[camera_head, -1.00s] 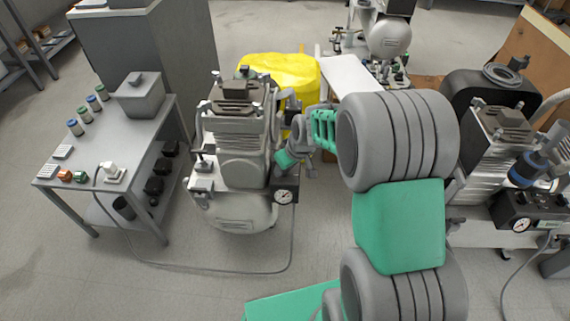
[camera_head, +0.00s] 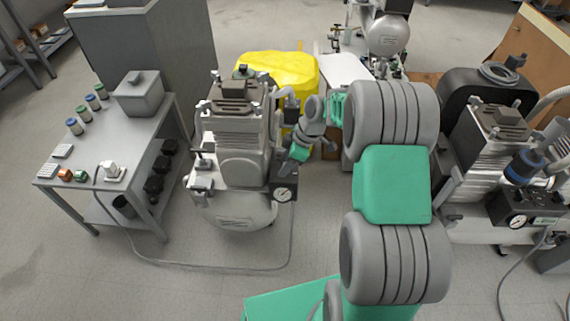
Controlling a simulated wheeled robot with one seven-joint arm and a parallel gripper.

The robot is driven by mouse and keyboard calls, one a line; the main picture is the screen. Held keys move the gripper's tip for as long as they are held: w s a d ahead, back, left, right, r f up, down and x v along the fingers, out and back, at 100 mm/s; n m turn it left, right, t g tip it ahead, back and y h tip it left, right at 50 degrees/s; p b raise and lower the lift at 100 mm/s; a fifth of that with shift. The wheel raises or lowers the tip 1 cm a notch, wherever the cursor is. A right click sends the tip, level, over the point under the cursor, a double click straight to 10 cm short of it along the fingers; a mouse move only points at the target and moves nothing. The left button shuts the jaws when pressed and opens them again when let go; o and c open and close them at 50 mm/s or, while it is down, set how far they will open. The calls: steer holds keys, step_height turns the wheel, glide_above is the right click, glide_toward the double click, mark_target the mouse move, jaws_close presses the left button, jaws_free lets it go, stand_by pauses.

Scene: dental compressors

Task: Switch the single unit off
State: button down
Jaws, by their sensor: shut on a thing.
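The single unit (camera_head: 236,170) is a grey compressor with a finned head and a round white tank, standing on the floor left of centre. Its black control box (camera_head: 284,184) with a round pressure gauge (camera_head: 283,195) is at its right front side. My gripper (camera_head: 288,168) comes down from the upper right to the top of this box. It is shut on a small part there, apparently the switch. The jaws and that part are too small and partly hidden to make out clearly.
A grey table (camera_head: 148,180) with a cable outlet stands at the left; a cable runs from it over the floor to the unit. A yellow covered object (camera_head: 290,72) is behind. Another compressor (camera_head: 490,150) stands close to my arm at the right. The floor in front is partly clear.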

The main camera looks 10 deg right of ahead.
steer(key=shift+n, duration=0.4)
steer(key=c, duration=0.9)
jaws_free()
steer(key=p+v, duration=0.2)
steer(key=v, duration=0.5)
steer(key=shift+d+r, duration=0.2)
steer(key=shift+r, duration=0.15)
